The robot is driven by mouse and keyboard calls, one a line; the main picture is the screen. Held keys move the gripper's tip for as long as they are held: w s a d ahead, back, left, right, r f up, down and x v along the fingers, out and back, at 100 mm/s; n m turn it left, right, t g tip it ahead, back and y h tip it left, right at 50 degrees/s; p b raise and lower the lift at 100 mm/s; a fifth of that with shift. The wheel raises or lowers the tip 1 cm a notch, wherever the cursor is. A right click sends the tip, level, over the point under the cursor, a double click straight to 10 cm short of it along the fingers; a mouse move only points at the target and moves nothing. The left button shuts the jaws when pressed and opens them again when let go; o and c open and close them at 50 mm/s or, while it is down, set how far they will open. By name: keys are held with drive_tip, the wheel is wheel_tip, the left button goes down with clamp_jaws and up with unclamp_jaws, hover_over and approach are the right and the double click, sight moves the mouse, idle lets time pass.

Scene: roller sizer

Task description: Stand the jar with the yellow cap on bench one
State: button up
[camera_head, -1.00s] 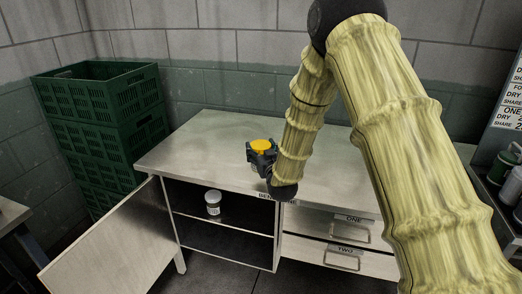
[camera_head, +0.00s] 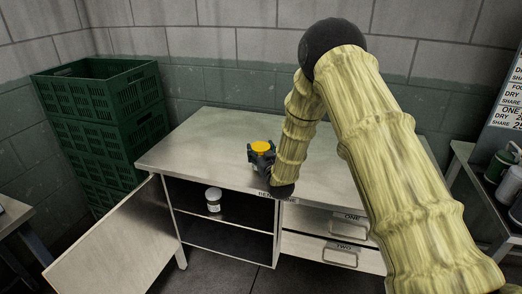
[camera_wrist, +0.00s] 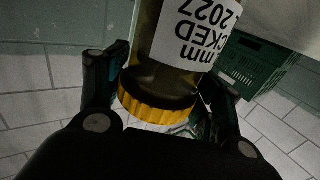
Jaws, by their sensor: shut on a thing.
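The jar with the yellow cap (camera_head: 261,147) is in my gripper (camera_head: 261,159), near the front edge of bench one (camera_head: 205,145). In the wrist view the jar (camera_wrist: 168,75) shows its yellow cap, dark contents and a white printed label. My gripper (camera_wrist: 160,90) has a finger on each side of it and is shut on it. In the head view the cap faces up and the jar's body is mostly hidden by the fingers. I cannot tell whether its base touches the bench top. The bench's name label (camera_head: 276,196) is partly covered by my arm.
A white-lidded jar (camera_head: 213,199) stands on the shelf in the bench's open cupboard; its door (camera_head: 115,240) swings out left. Drawers (camera_head: 345,225) are at right. Green crates (camera_head: 95,95) are stacked behind left. The bench top left of my gripper is clear.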

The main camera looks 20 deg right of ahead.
drive_tip(key=shift+f, duration=0.15)
drive_tip(key=o, duration=1.3)
drive_tip(key=shift+r, duration=0.25)
drive_tip(key=s+b, duration=0.2)
drive_tip(key=s, duration=1)
drive_tip(key=shift+f, duration=0.1)
